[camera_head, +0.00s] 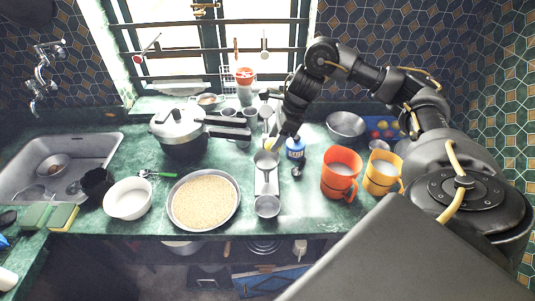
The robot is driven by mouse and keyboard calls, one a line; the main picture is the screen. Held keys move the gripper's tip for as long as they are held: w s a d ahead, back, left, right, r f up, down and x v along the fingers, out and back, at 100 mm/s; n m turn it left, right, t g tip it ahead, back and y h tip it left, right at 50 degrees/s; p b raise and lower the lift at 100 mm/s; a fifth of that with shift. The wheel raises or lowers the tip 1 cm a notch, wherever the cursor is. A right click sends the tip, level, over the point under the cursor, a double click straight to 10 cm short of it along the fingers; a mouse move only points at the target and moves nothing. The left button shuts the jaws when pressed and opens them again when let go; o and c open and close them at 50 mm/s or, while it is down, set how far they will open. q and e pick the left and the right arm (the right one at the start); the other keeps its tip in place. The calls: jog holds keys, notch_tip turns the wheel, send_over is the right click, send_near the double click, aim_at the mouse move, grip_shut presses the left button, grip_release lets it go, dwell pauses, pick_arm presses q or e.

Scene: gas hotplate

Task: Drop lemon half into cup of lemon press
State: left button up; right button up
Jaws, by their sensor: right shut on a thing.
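My right gripper (275,140) reaches down from the upper right over the middle of the counter. It is shut on the lemon half (268,145), a small yellow patch at its fingertips, mostly hidden by the gripper. The silver lemon press (267,184) lies lengthwise on the counter below. It has one round cup (266,160) at its far part and another round part (267,207) at the near end. The lemon half appears just above or behind the far cup; the exact gap cannot be told. My left gripper is not in view.
Left of the press are a pan of grains (204,201), a white bowl (128,199) and a pressure cooker (181,131). Right are a blue canister (295,148), an orange mug (341,173) and a yellow mug (383,173). A metal bowl (346,126) stands behind.

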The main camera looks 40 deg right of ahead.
jog(key=shift+f, duration=0.6)
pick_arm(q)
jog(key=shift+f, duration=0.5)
pick_arm(e)
jog(key=shift+r, duration=0.1)
jog(key=o, duration=1.1)
jog(key=shift+c, duration=0.2)
pick_arm(q)
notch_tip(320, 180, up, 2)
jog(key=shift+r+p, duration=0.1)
jog(key=shift+p, duration=0.85)
pick_arm(e)
jog(key=v, duration=1.1)
jog(key=shift+f, duration=0.2)
